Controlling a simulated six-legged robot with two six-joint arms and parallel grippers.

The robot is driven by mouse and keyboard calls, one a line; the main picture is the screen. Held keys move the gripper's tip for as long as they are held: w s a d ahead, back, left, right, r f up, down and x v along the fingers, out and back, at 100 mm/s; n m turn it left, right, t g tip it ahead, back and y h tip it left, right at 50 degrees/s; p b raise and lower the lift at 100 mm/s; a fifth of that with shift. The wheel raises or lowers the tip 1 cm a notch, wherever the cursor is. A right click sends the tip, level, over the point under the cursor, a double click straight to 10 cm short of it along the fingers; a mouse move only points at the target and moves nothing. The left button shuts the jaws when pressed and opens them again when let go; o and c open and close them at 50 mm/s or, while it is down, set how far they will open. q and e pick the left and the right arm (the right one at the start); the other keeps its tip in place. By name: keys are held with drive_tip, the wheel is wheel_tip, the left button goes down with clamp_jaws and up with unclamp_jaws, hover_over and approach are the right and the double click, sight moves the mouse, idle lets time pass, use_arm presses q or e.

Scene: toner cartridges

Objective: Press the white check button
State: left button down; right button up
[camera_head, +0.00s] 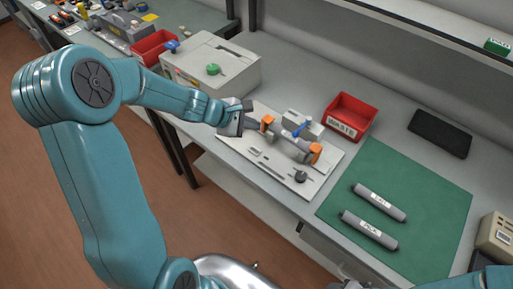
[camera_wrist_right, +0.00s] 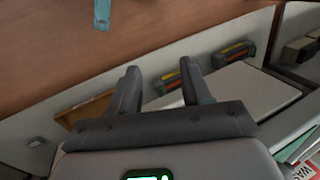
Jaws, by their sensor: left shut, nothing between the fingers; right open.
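A light grey fixture plate (camera_head: 228,140) lies on the bench and bears a grey cylinder with orange clamps (camera_head: 315,153), a blue-handled part (camera_head: 302,128) and a dark knob (camera_head: 300,175). I cannot make out a white check button; it may be too small or hidden by my left gripper. My left gripper (camera_head: 246,106) is shut and empty, over the plate's far left corner beside the left orange clamp. I cannot tell whether it touches anything. My right gripper (camera_wrist_right: 158,84) is open and empty in the right wrist view.
A red waste bin (camera_head: 347,118) stands behind the plate. Two labelled grey cylinders (camera_head: 380,202) lie on a green mat (camera_head: 365,160). A black pad (camera_head: 440,132) lies at the back right.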

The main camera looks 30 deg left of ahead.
sight(252, 152)
use_arm(q)
drive_tip(key=shift+s, duration=0.15)
wheel_tip(252, 152, down, 9)
drive_tip(key=b, duration=0.7)
drive_tip(key=shift+a+r+b, duration=0.1)
drive_tip(key=shift+b, duration=0.3)
